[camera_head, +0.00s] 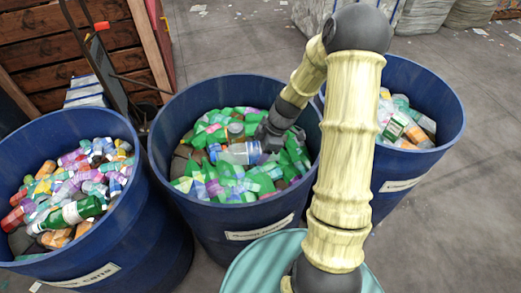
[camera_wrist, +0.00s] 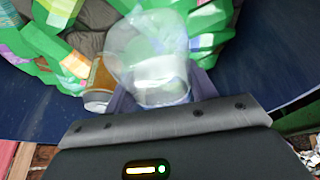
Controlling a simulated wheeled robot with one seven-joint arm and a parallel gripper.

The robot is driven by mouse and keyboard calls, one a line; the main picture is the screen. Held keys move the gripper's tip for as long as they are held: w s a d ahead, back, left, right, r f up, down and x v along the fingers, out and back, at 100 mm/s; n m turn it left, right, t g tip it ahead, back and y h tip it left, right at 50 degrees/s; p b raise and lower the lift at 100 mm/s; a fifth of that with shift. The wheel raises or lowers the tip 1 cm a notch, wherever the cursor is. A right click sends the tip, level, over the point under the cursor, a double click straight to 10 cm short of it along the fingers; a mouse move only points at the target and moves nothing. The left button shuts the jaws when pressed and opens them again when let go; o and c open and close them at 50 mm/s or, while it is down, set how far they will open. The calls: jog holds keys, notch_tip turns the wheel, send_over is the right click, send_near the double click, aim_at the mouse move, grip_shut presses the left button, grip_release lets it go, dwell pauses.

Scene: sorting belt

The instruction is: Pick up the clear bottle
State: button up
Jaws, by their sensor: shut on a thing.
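The clear bottle (camera_head: 236,153) is see-through, with a pale label band and a blue end beside my gripper (camera_head: 264,143). It lies on its side over the heap in the middle blue barrel (camera_head: 228,219). In the wrist view the clear bottle (camera_wrist: 150,45) sits between the two fingers of my gripper (camera_wrist: 163,92), which is shut on it. The fingers partly hide its near end. I cannot tell whether the bottle still touches the heap.
Green cartons and bottles fill the middle barrel around my gripper. A left barrel (camera_head: 155,240) and a right barrel (camera_head: 436,160) hold mixed containers. A brown-orange can (camera_wrist: 100,80) lies close to the left finger. The barrel's wall (camera_wrist: 40,105) is near my gripper.

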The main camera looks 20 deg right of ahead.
jog(key=shift+r+p, duration=4.35)
jog(key=shift+r, duration=0.1)
